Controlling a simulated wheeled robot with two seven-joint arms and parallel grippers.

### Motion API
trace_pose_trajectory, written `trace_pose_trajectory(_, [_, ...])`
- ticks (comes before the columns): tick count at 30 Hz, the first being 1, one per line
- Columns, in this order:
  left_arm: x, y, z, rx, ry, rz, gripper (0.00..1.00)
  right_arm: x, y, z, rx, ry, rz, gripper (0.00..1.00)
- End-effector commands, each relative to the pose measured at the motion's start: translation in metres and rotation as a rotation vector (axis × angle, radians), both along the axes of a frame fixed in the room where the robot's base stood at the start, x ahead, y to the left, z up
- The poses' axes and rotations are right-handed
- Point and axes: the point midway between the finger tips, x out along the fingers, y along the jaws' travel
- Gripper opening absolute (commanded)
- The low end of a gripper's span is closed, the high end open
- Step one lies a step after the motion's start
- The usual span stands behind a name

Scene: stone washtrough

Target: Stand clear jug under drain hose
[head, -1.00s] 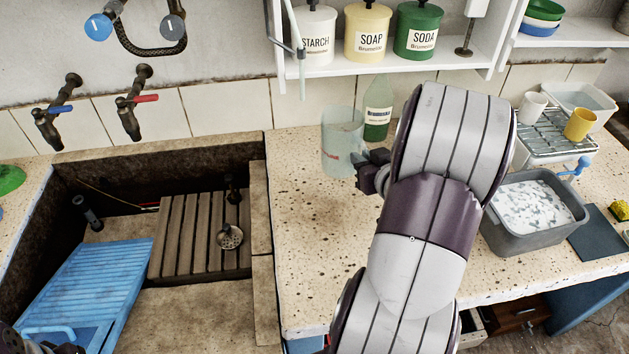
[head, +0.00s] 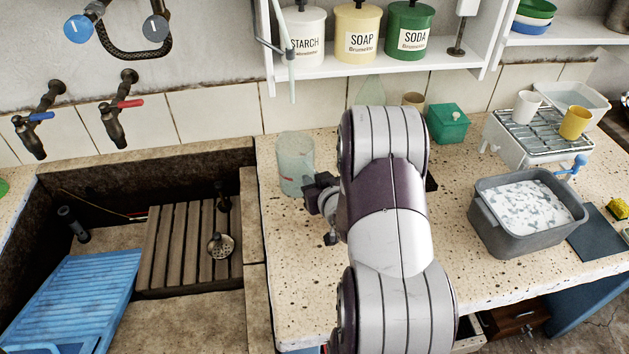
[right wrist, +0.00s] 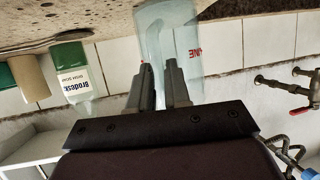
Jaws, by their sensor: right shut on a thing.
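The clear jug (head: 292,172) is upright at the back left of the speckled counter, close to the trough's right rim. My right gripper (head: 318,192) is shut on the jug's right side, where its handle would be. The right wrist view, upside down, shows both fingers (right wrist: 166,82) against the clear jug (right wrist: 192,50), which bears red lettering. I cannot tell whether the jug's base touches the counter. The pale drain hose (head: 291,80) hangs at the shelf's left end; its lower end is above the jug in the picture. My left gripper is out of view.
The stone trough (head: 256,215) lies left of the jug, with a wooden rack and blue washboard inside. A soap bottle (right wrist: 72,72) stands behind my arm. A green box (head: 448,122) and grey basin (head: 490,225) are to the right. Counter front of the jug is clear.

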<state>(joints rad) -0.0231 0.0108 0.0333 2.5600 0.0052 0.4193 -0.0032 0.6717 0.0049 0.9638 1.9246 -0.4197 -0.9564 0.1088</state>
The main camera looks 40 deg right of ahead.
Motion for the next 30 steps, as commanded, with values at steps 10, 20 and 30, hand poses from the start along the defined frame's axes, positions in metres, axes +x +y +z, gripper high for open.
trace_pose_trajectory(10, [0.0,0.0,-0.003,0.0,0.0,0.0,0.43,0.0,0.0,-0.003,0.0,0.0,0.0,0.43])
trace_pose_trajectory(20, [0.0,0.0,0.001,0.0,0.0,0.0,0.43,-0.007,0.002,0.004,0.0,0.001,-0.001,0.43])
trace_pose_trajectory(30, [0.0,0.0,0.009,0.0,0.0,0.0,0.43,-0.075,0.022,0.035,-0.001,-0.001,-0.004,0.43])
